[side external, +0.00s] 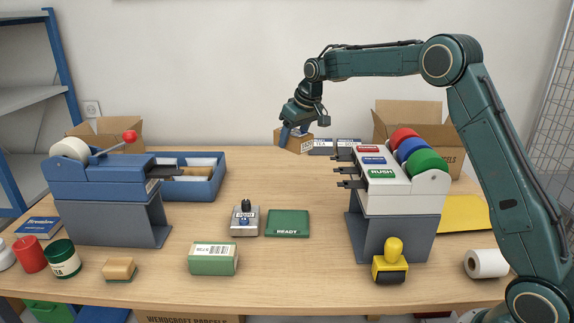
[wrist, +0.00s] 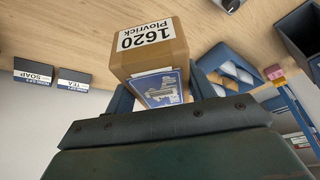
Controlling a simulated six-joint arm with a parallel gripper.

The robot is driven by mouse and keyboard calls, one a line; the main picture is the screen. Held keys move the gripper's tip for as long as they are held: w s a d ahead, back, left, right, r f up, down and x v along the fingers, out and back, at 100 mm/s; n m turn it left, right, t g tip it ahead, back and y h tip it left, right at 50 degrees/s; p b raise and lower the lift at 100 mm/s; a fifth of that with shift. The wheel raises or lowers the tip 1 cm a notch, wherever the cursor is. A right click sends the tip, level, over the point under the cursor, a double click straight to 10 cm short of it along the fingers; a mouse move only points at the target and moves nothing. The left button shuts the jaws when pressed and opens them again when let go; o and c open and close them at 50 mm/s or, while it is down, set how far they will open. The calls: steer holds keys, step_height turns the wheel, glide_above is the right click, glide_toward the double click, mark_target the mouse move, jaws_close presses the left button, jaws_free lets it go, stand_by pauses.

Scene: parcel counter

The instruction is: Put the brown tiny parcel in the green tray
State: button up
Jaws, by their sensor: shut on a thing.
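The brown tiny parcel (side external: 295,143) is between the fingers of my gripper (side external: 288,135), above the far part of the counter. In the wrist view the parcel (wrist: 150,47) shows a white label reading "1620 Plovrick" and a blue-and-white picture label. My gripper (wrist: 160,93) is shut on it, with a blue finger at each side. The green tray (side external: 288,224), marked "READY", lies flat and empty in the middle of the counter, nearer the camera than the parcel. It is not in the wrist view.
Dark boxes marked "TEA" (side external: 321,147) and "SOAP" (side external: 348,146) stand right of the parcel. A grey stamp device (side external: 245,221) sits just left of the green tray. A tape machine (side external: 400,205) stands right, a blue machine (side external: 105,205) and blue bin (side external: 203,190) left.

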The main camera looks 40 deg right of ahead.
mark_target(289, 195)
steer(key=shift+w+d+r, duration=0.9)
steer(key=shift+w+r, duration=0.1)
steer(key=shift+f, duration=0.15)
step_height(289, 195, down, 20)
steer(key=shift+r, duration=0.1)
stand_by(0.5)
steer(key=o, duration=1.1)
steer(key=shift+s+r, duration=0.2)
steer(key=shift+r, duration=0.4)
step_height(289, 195, up, 9)
steer(key=shift+s+f, duration=0.2)
steer(key=shift+s, duration=0.2)
